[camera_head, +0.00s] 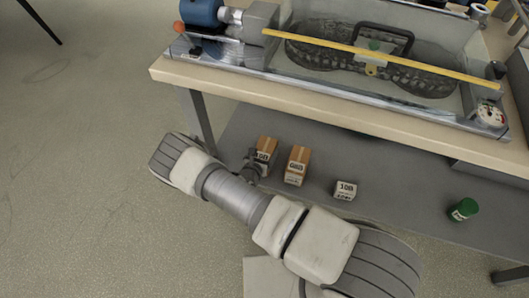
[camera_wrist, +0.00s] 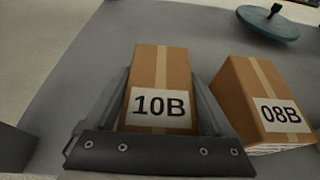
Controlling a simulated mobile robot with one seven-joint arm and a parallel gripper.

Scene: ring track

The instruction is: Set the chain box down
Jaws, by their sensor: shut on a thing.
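The chain box is a brown carton with a tan tape strip and a white label reading 10B (camera_wrist: 160,80). In the wrist view it stands upright between the two fingers of my gripper (camera_wrist: 158,115), which is shut on it. In the head view my gripper (camera_head: 254,164) reaches in over the grey lower shelf (camera_head: 400,185) under the bench, with the chain box (camera_head: 268,146) partly hidden by it. I cannot tell whether the box's base touches the shelf.
A similar carton labelled 08B (camera_wrist: 262,100) stands close to the right, also in the head view (camera_head: 297,165). Further right are a small white-labelled box (camera_head: 345,190) and a green can (camera_head: 464,209). A dark teal disc (camera_wrist: 268,24) lies behind. The bench top (camera_head: 330,112) overhangs the shelf.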

